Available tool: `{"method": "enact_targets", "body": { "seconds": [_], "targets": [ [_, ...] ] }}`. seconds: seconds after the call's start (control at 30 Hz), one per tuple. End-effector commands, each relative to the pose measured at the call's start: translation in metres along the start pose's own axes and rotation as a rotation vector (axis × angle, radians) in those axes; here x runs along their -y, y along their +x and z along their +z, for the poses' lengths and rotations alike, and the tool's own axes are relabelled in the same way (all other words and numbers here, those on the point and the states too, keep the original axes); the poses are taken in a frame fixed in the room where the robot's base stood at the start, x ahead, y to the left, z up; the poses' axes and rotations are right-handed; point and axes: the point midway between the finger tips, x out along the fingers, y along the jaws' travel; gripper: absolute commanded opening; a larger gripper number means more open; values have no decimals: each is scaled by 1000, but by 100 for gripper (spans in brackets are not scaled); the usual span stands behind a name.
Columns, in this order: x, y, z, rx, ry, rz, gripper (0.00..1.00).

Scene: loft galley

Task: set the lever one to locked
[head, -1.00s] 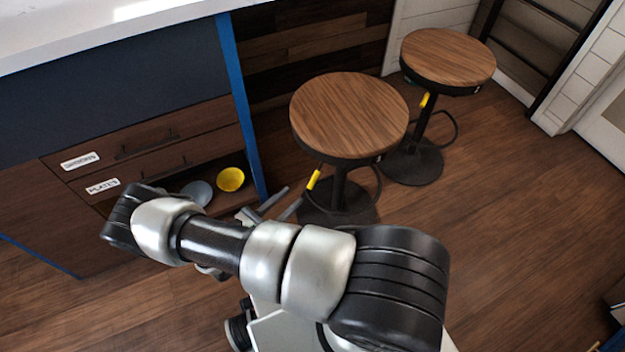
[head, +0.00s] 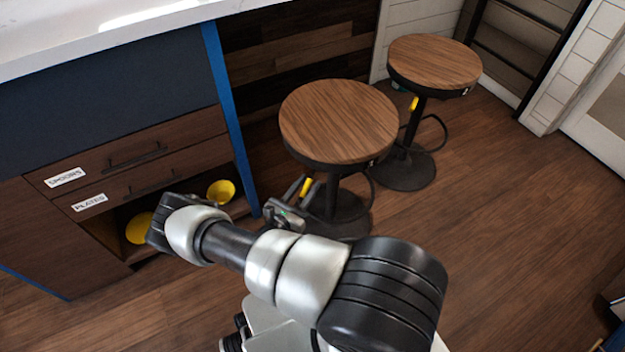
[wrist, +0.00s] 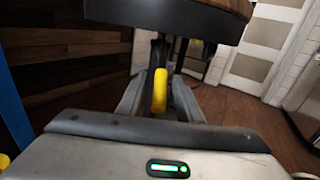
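The near round wooden stool (head: 338,118) has a yellow-tipped lever (head: 306,187) hanging under its seat, slightly tilted. I cannot read a number on this stool, so I cannot confirm it is lever one. My gripper (head: 297,198) is just below that seat, at the lever. In the wrist view the yellow lever (wrist: 160,92) stands between the two fingers of my gripper (wrist: 158,88). The fingers are apart, with a gap visible on each side of the lever. The lever's upper part is hidden in shadow under the seat (wrist: 170,14).
A second stool (head: 434,62) with its own yellow lever (head: 413,103) stands behind to the right. A dark drawer cabinet (head: 130,165) with an open lower shelf holding yellow dishes (head: 221,192) is at left. Wooden floor (head: 500,200) is clear on the right.

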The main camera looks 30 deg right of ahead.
Motion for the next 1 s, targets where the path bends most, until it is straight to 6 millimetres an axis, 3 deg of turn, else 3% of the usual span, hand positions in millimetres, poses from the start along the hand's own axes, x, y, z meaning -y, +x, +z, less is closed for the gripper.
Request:
{"method": "enact_targets", "body": {
  "seconds": [0.2, 0.57, 0.8, 1.0],
  "targets": [
    [0, 27, -1, -1, 0, -1, 33],
    [0, 34, 0, 0, 0, 0, 33],
    [0, 34, 0, 0, 0, 0, 0],
    [0, 34, 0, 0, 0, 0, 0]
  ]
}}
